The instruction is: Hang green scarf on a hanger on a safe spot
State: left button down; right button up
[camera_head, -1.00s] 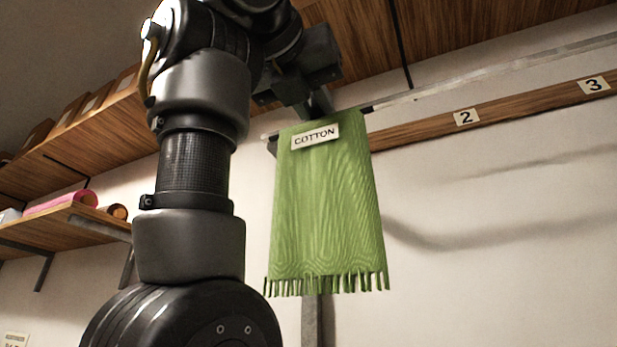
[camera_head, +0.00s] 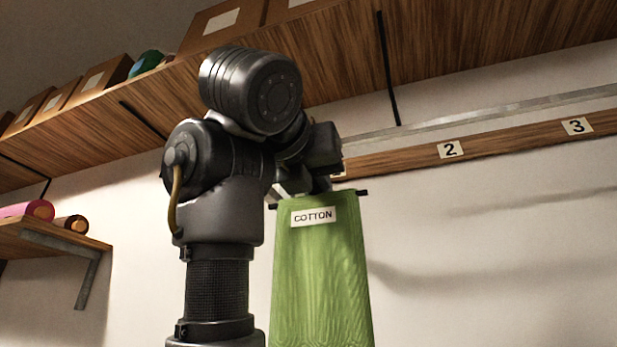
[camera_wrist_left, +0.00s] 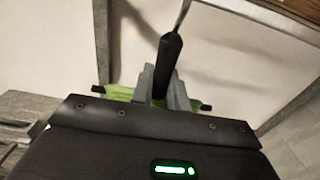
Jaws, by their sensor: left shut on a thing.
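The green scarf (camera_head: 320,285) hangs over the bar of a dark hanger (camera_head: 362,192). It carries a white COTTON label, and its lower end is cut off by the frame edge. My left gripper (camera_head: 316,186) is above the scarf in the head view, partly hidden by my arm. In the left wrist view its fingers (camera_wrist_left: 162,90) are shut on the hanger's black grip (camera_wrist_left: 170,52), with a thin metal hook rising above it. A strip of the scarf (camera_wrist_left: 120,93) shows beside the fingers. My right gripper is not in view.
A metal rail (camera_head: 480,115) runs along the wall above a wooden board (camera_head: 520,140) with number tags 2 (camera_head: 450,149) and 3 (camera_head: 577,126). A wooden shelf (camera_head: 330,75) with boxes overhangs it. A lower left shelf (camera_head: 50,235) holds rolls. The wall at right is bare.

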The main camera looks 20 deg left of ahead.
pick_arm(q)
jog(key=shift+w+d+r+p, duration=0.1)
jog(key=shift+w+r+p, duration=0.05)
jog(key=shift+w+p, duration=1.1)
notch_tip(320, 180, down, 2)
jog(key=b, duration=0.3)
jog(key=shift+w+f, duration=0.1)
jog(key=shift+f, duration=0.1)
jog(key=c, duration=1.3)
grip_release()
